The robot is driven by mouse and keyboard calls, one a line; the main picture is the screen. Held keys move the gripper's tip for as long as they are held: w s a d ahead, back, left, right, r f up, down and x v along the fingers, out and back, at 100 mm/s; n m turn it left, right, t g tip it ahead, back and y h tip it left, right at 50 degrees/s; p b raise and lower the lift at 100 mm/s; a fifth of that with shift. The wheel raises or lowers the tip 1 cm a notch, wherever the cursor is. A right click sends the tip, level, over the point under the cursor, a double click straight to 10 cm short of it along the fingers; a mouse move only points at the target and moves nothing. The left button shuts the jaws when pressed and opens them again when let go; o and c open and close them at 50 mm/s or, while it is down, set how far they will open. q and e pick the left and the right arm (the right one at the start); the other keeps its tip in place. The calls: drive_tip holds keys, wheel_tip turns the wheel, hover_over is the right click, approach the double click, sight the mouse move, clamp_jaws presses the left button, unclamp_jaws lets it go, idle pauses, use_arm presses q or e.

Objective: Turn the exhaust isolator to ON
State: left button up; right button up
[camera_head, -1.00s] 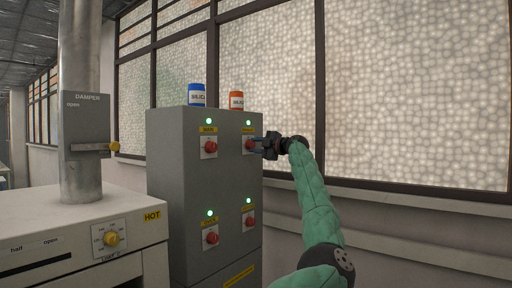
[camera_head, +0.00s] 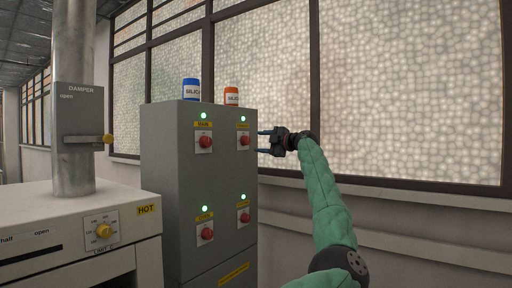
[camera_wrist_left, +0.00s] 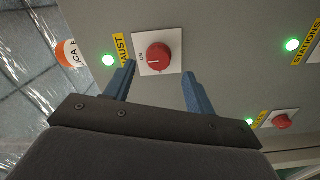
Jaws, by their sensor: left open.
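The exhaust isolator is a red round knob (camera_head: 243,141) on a white plate at the upper right of the grey cabinet. In the left wrist view the knob (camera_wrist_left: 153,57) shows close up, with "ON" printed on its plate and a pale line on the knob on the side toward that word. A partly hidden yellow label ending in "AUST" (camera_wrist_left: 122,47) and a lit green lamp (camera_wrist_left: 108,60) are beside it. My left gripper (camera_head: 262,141) is open and empty, just off the knob, its blue fingers apart from it. My right gripper is out of view.
The cabinet (camera_head: 225,175) has several similar red knobs with green lamps lit. A blue can (camera_head: 191,89) and an orange can (camera_head: 232,96) stand on top. An oven (camera_head: 60,215) and damper duct (camera_head: 75,120) are at left. Free room lies right of the cabinet.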

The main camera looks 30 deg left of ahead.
use_arm(q)
drive_tip(key=shift+s+d+b, duration=0.1)
drive_tip(key=shift+d+b, duration=0.2)
drive_tip(key=shift+d, duration=0.85)
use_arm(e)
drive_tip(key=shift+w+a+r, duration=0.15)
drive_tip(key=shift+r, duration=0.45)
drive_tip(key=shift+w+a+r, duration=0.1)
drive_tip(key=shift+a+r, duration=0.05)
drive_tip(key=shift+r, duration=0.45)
